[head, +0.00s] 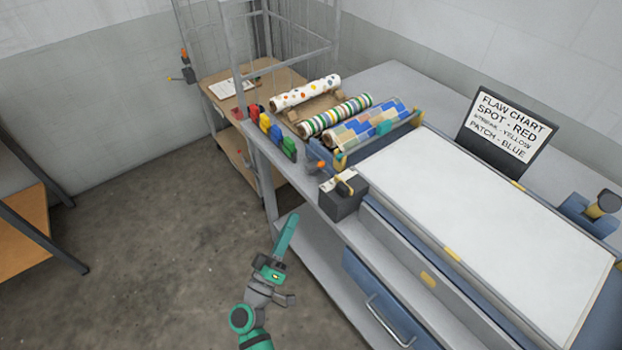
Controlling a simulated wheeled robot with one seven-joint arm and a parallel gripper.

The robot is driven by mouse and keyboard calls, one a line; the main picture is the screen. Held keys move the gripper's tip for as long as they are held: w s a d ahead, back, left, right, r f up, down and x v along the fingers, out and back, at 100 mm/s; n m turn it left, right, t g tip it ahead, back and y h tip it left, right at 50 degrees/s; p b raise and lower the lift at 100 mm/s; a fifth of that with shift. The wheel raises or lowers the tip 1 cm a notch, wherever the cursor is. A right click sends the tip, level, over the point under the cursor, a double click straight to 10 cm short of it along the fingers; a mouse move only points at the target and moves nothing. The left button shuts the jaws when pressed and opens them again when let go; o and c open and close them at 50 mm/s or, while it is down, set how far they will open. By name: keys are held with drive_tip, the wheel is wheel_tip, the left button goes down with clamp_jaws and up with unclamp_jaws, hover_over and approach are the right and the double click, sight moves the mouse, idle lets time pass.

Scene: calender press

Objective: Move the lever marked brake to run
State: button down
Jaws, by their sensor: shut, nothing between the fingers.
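No lever label reads as "brake" or "run" at this size. A small lever with an orange knob (318,166) sits at the bench's near edge beside the rolls. A dark box (342,204) with a pale top and a small handle stands just right of it. Another orange-knobbed lever (186,63) is on the cage post at the back left. I cannot tell which is the brake lever. My gripper (292,217) is shut and empty, its teal fingers pointing up the picture in front of the bench, appearing below and left of the dark box and apart from it.
Patterned rolls (345,115) lie on the bench, with coloured blocks (270,130) along its edge. A white flat bed (480,240) fills the right, with a flaw chart sign (507,128) behind. A blue drawer (380,300) is below. The floor (150,235) at left is clear.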

sight(316, 166)
drive_tip(key=x, duration=1.4)
drive_tip(key=shift+a, duration=0.15)
drive_tip(key=shift+r+n, duration=0.1)
drive_tip(key=shift+n, duration=0.2)
